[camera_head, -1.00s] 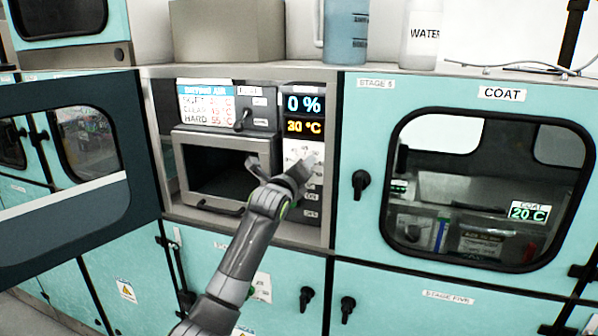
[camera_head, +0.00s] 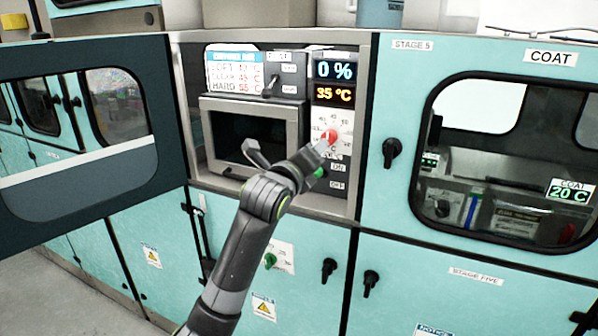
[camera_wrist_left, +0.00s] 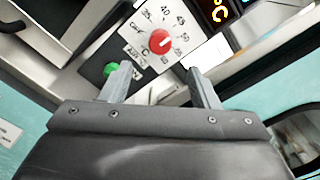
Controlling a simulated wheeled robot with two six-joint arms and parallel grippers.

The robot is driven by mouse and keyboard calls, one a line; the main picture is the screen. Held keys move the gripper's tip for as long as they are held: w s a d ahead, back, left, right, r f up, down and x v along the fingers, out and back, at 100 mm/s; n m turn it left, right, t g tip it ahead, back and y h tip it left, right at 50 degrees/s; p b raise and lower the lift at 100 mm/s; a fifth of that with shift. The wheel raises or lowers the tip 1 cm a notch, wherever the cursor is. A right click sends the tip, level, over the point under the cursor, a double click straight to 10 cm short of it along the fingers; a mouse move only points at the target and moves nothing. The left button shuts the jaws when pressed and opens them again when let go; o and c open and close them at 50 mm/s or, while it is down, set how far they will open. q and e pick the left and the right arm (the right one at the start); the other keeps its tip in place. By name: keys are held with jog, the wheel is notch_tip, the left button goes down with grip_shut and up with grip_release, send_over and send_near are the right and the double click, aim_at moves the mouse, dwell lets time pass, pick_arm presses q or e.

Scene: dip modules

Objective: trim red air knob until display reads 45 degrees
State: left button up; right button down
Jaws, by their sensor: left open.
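The red air knob (camera_head: 331,136) sits on a white dial plate in the panel of the open bay in the head view. In the left wrist view the red knob (camera_wrist_left: 161,41) is clear, with a pale pointer mark and printed numbers around it. The orange display (camera_head: 335,94) above it reads 35 °C. My left gripper (camera_head: 288,151) is open in front of the panel, one finger close to the knob. In the left wrist view its fingers (camera_wrist_left: 158,72) are apart with nothing between them, and the knob lies beyond the tips. My right gripper is not in view.
A green knob (camera_head: 318,173) is below the red one, beside ON and OFF labels. A drying chart (camera_head: 234,70) and a black lever (camera_head: 269,86) are to the left. An open dark door (camera_head: 95,165) stands at left.

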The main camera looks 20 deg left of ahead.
pick_arm(q)
jog(key=s+b, duration=0.1)
jog(key=s, duration=0.4)
jog(key=shift+s+a, duration=0.1)
jog(key=shift+s, duration=0.25)
